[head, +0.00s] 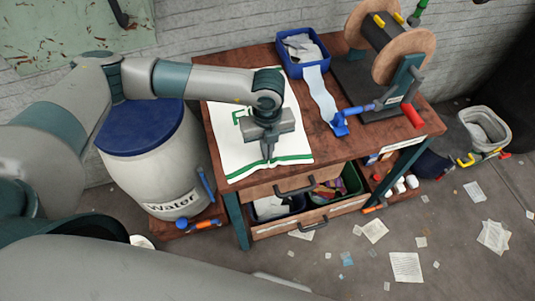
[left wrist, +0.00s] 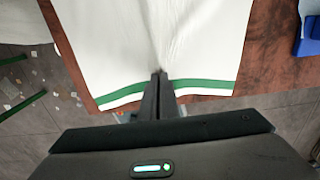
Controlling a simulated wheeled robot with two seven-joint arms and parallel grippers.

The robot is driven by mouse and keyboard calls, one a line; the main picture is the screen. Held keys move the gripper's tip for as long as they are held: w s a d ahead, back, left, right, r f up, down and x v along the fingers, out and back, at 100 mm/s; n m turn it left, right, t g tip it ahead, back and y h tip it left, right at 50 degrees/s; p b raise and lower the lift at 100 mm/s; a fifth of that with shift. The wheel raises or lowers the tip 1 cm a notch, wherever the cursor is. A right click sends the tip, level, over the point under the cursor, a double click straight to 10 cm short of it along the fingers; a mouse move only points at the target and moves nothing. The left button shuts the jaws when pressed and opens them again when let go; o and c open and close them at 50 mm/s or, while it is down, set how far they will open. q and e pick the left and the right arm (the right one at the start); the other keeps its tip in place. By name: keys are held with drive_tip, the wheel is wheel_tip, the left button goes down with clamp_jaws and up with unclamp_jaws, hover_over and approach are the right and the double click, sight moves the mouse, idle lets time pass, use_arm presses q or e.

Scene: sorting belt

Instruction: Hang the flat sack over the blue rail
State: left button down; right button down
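The flat sack (head: 228,133) is white with green print and a green stripe along its near edge. It lies on the left part of the wooden bench. My left gripper (head: 268,156) points down over its near part. In the left wrist view, the gripper's fingers (left wrist: 160,76) are together at the sack (left wrist: 110,45), just by the green stripe. Creases run from the fingertips into the cloth, so they appear to pinch it. I cannot make out a blue rail for certain. My right gripper is not in view.
On the wooden bench (head: 330,88) stand a blue bin (head: 289,68) with papers and a large spool (head: 404,57). A white barrel (head: 160,170) with a blue lid stands left. A grey basket (head: 482,116) is at right. Papers litter the floor.

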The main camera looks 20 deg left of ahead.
use_arm(q)
wheel_tip(320, 180, up, 14)
drive_tip(key=p, duration=0.6)
drive_tip(key=shift+p, duration=0.3)
drive_tip(key=shift+w+f, duration=0.1)
drive_tip(key=s+d+r+p, duration=0.2)
drive_tip(key=s+r, duration=0.1)
drive_tip(key=r, duration=0.7)
drive_tip(key=s+d+r+p, duration=0.2)
drive_tip(key=s+r+p, duration=0.1)
drive_tip(key=r, duration=0.8)
drive_tip(key=s+d+r+p, duration=0.2)
drive_tip(key=s+r+p, duration=0.1)
drive_tip(key=r, duration=0.8)
drive_tip(key=shift+s+d, duration=0.4)
drive_tip(key=shift+s, duration=0.1)
idle(0.6)
drive_tip(key=shift+w, duration=0.15)
idle(0.4)
